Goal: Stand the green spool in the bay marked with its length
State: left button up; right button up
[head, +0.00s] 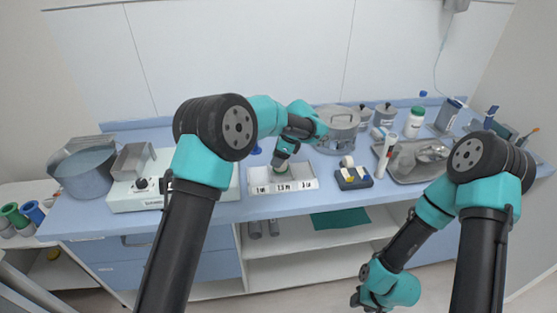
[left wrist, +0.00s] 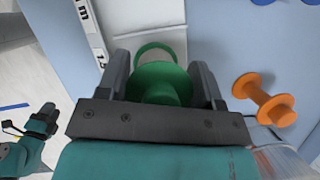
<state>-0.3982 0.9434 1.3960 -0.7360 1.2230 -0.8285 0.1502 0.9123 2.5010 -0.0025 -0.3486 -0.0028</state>
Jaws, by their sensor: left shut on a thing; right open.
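The green spool (left wrist: 163,82) is between the fingers of my left gripper (left wrist: 163,88), which is shut on it; its round green end faces the wrist camera. In the head view my left gripper (head: 281,160) points down over the white bay tray (head: 300,172), with the spool (head: 281,170) mostly hidden below it. The tray front has three labels; the middle one seems to read 1.5 m. The spool is at or over the middle bay; I cannot tell whether it touches the floor. My right gripper (head: 371,298) is open and empty, low in front of the counter.
An orange spool (left wrist: 263,98) lies beside the tray in the wrist view. A white device (head: 135,195) stands left of the tray; a dark block with rolls (head: 353,178) and a metal tray (head: 420,170) stand right. A steel pot (head: 338,125) stands behind.

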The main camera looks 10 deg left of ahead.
pick_arm(q)
jog(key=shift+f, duration=0.75)
jog(key=shift+f, duration=0.1)
jog(key=o, duration=0.9)
jog(key=v, duration=1.2)
jog(key=shift+d, duration=0.1)
